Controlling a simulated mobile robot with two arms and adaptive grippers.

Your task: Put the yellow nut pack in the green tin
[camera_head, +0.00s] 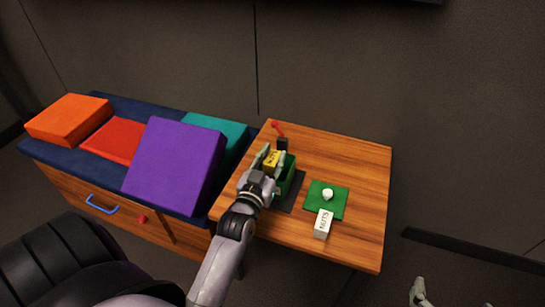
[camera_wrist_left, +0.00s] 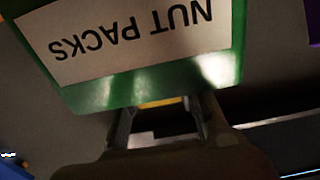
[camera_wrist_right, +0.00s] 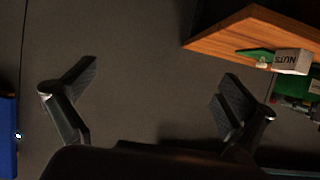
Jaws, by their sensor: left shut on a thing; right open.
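The yellow nut pack (camera_head: 272,160) is between the fingers of my left gripper (camera_head: 267,158), which is shut on it. It is at the top of the green tin (camera_head: 287,176); I cannot tell whether its lower end is inside. In the left wrist view the tin's green wall with its "NUT PACKS" label (camera_wrist_left: 130,35) fills the upper part, upside down. A strip of the yellow pack shows there past the tin's edge (camera_wrist_left: 158,103), between the fingers. My right gripper (camera_wrist_right: 158,85) is open and empty, away from the table.
A white box marked "NUTS" (camera_head: 323,223) stands by a green mat (camera_head: 315,201) with a white ball on it. A red-handled lever (camera_head: 279,131) stands behind the tin. Orange, red, purple and teal blocks lie on the dark blue cabinet top at left. The table's right side is clear.

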